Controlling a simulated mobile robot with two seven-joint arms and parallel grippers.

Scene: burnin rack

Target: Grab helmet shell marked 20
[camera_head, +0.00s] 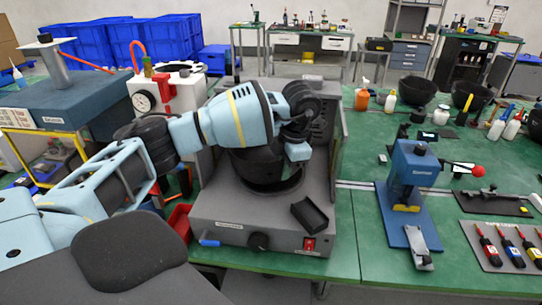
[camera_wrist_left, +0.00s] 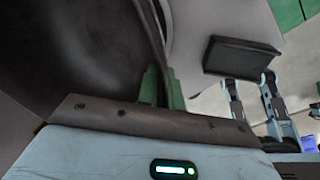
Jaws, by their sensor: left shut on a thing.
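A dark, bowl-shaped helmet shell (camera_head: 262,168) sits on the grey machine (camera_head: 232,212) at the middle of the head view, partly hidden behind my left arm. No number is readable on it. The left wrist view shows its dark curved inside (camera_wrist_left: 70,50) and its rim close up. My left gripper (camera_wrist_left: 160,88) has its green fingertips on both sides of this rim, shut on it. In the head view the fingertips are hidden by the wrist. My right gripper is in neither view.
The machine has a red switch (camera_head: 309,244) and a black open box (camera_head: 309,214) on its front. A blue press (camera_head: 412,170) stands to the right. More dark bowls (camera_head: 416,90) stand behind it. Screwdrivers (camera_head: 488,245) lie at the far right. Blue crates (camera_head: 127,42) are at the back left.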

